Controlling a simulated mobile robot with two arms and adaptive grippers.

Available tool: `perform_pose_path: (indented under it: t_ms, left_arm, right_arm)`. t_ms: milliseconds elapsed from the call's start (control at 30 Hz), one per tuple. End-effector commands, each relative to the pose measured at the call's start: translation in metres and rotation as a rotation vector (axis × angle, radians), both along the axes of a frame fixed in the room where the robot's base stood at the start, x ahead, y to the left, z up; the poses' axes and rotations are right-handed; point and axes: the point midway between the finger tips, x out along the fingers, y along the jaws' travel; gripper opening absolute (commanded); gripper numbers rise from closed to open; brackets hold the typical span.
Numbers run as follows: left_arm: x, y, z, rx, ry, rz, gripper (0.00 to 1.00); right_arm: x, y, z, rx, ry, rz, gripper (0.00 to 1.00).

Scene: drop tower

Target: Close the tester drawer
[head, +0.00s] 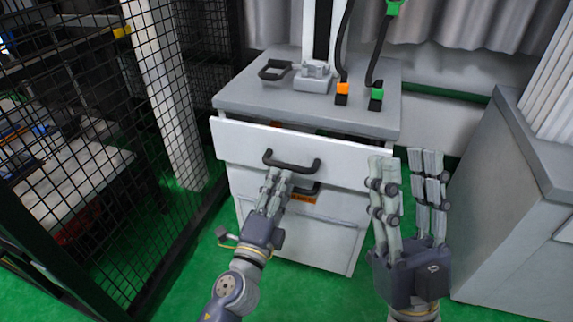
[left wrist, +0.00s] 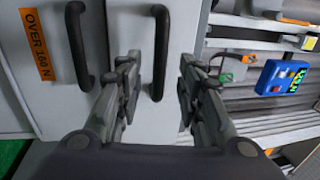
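The tester drawer (head: 235,142) is the cabinet's white top drawer. It stands partly open, its front clear of the cabinet top. Its dark bar handle (head: 291,165) also shows in the left wrist view (left wrist: 160,50). My left gripper (head: 278,175) is in front of the drawer, at the handle's lower left in the head view. In the left wrist view its fingers (left wrist: 158,88) are apart, with the handle between them in the picture; contact cannot be told. My right gripper (head: 408,168) is open and empty, fingers upward, right of the drawer.
A lower handle (left wrist: 80,45) and an orange label (left wrist: 36,45) sit below. A blue device (left wrist: 284,78) lies beyond the drawer front. The grey cabinet top (head: 245,95) carries the tester base (head: 314,80). A mesh fence (head: 100,130) stands left, a grey cabinet (head: 515,200) right.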

Motion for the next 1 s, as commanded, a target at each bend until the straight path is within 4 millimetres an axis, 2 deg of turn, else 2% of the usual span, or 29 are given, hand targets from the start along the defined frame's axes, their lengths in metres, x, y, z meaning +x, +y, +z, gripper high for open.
perform_pose_path:
  t_ms: [100, 300, 500, 733, 767, 900, 1000]
  left_arm:
    - [0.021, -0.007, 0.006, 0.001, -0.004, -0.001, 0.34]
    - [0.046, -0.015, 0.009, 0.002, -0.001, 0.0, 0.34]
    - [0.055, -0.018, 0.011, 0.001, 0.0, -0.001, 0.34]
    - [0.056, -0.018, 0.011, 0.001, 0.001, -0.001, 0.34]
    - [0.056, -0.018, 0.011, 0.001, 0.001, -0.001, 0.32]
    - [0.055, -0.018, 0.011, 0.001, 0.001, -0.001, 0.0]
    - [0.055, -0.018, 0.011, 0.001, 0.001, 0.0, 0.0]
  right_arm:
    - [0.005, 0.001, -0.003, -0.009, 0.031, -0.002, 0.36]
    - [0.006, 0.001, -0.004, -0.011, 0.034, -0.003, 0.36]
    - [0.005, 0.001, -0.003, -0.009, 0.03, -0.002, 0.36]
    - [0.005, 0.001, -0.003, -0.009, 0.029, -0.002, 0.36]
    - [0.005, 0.001, -0.003, -0.009, 0.029, -0.002, 0.36]
    - [0.005, 0.001, -0.003, -0.008, 0.029, -0.001, 0.36]
    - [0.005, 0.001, -0.003, -0.008, 0.029, -0.001, 0.36]
